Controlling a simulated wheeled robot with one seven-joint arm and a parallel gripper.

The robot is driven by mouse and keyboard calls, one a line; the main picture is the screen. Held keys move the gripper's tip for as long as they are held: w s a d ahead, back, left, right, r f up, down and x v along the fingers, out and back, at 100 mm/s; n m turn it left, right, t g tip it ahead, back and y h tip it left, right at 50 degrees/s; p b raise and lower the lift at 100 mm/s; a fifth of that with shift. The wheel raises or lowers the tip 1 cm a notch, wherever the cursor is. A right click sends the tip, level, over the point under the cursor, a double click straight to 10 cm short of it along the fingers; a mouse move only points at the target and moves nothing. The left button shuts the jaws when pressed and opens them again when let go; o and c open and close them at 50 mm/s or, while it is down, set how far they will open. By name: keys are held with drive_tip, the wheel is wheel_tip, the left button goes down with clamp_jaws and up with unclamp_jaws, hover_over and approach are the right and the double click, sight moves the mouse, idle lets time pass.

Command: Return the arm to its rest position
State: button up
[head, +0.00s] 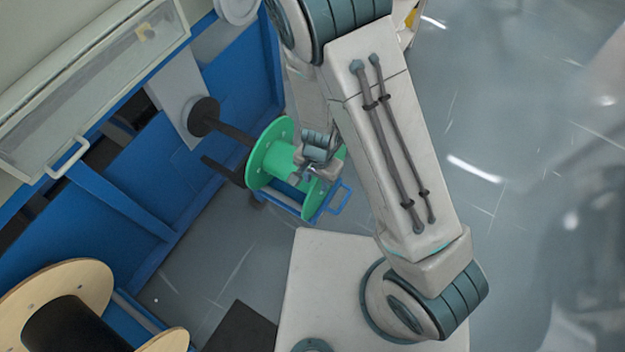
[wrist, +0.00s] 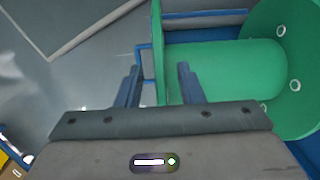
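My gripper (wrist: 158,72) is open in the wrist view, its two fingers apart with nothing held between them. In the head view, my gripper (head: 300,178) is small and hangs down in front of a green spool (head: 272,160), partly covering it. My arm is bent out over the floor rather than folded in.
A blue frame with a handle (head: 340,198) stands by the spool. A dark rod (head: 232,133) runs toward the spool from the blue machine (head: 125,205) at left. A wooden reel (head: 70,285) is at lower left. The floor (head: 530,130) at right looks clear.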

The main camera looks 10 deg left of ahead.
drive_tip(key=r+p, duration=0.1)
drive_tip(key=r, duration=0.2)
drive_tip(key=r+p, duration=0.1)
drive_tip(key=r, duration=0.2)
drive_tip(key=r+p, duration=0.1)
drive_tip(key=r, duration=0.3)
drive_tip(key=shift+w+p, duration=0.25)
drive_tip(key=shift+p, duration=0.05)
drive_tip(key=s+d+r+n+t+p, duration=0.1)
drive_tip(key=d+r+p, duration=0.1)
drive_tip(key=d+r, duration=0.4)
drive_tip(key=s+d+r+n+t+p, duration=0.1)
drive_tip(key=d+r, duration=0.6)
drive_tip(key=r, duration=0.9)
drive_tip(key=s+d+r+n+t+p, duration=0.1)
drive_tip(key=s+d+r+n+p, duration=0.1)
drive_tip(key=d+r+p, duration=0.2)
drive_tip(key=d+r, duration=0.3)
drive_tip(key=r, duration=0.4)
drive_tip(key=shift+p, duration=0.4)
drive_tip(key=shift+r, duration=0.1)
